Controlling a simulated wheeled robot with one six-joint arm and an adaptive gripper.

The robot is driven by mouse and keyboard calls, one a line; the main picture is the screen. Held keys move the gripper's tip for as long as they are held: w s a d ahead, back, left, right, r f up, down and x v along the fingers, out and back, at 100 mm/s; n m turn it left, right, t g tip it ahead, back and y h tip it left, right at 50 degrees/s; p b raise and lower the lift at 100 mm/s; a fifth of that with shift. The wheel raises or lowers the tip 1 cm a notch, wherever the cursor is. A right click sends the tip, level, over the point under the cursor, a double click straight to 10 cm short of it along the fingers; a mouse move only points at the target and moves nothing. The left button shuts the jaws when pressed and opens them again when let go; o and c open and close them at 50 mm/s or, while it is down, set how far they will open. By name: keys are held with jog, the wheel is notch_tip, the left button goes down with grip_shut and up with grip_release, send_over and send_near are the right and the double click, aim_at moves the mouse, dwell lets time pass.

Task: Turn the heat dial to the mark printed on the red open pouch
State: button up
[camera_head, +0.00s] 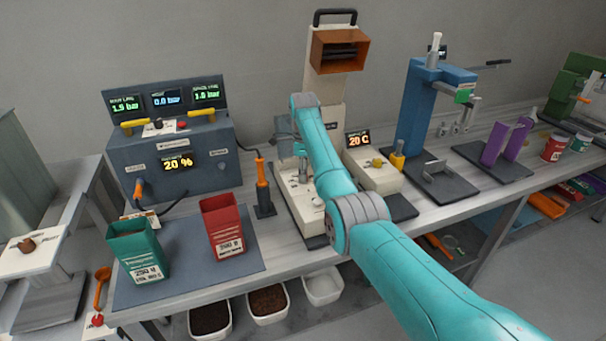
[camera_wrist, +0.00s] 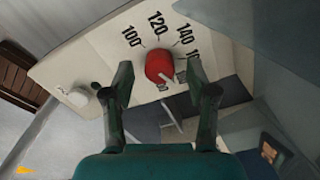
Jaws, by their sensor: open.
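The red heat dial (camera_wrist: 158,66) sits on a cream panel (camera_wrist: 85,60) in the wrist view, ringed by printed numbers including 100, 120 and 140. Its pale pointer is directed to the lower right; the numbers there are partly hidden or too small to read. My gripper (camera_wrist: 163,98) is open, its two dark fingers apart on either side of and below the dial, not visibly touching it. The red open pouch (camera_head: 224,226) stands upright on the bench in the head view; the print on its pale label is too small to read surely.
A teal pouch (camera_head: 138,250) stands left of the red one on a dark mat (camera_head: 185,275). An orange-handled tool (camera_head: 262,185) stands upright between the red pouch and the cream machine (camera_head: 300,205). A display (camera_head: 358,139) reads 20 C. A blue press (camera_head: 430,100) stands to the right.

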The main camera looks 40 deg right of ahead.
jog(key=shift+f, duration=0.55)
grip_shut()
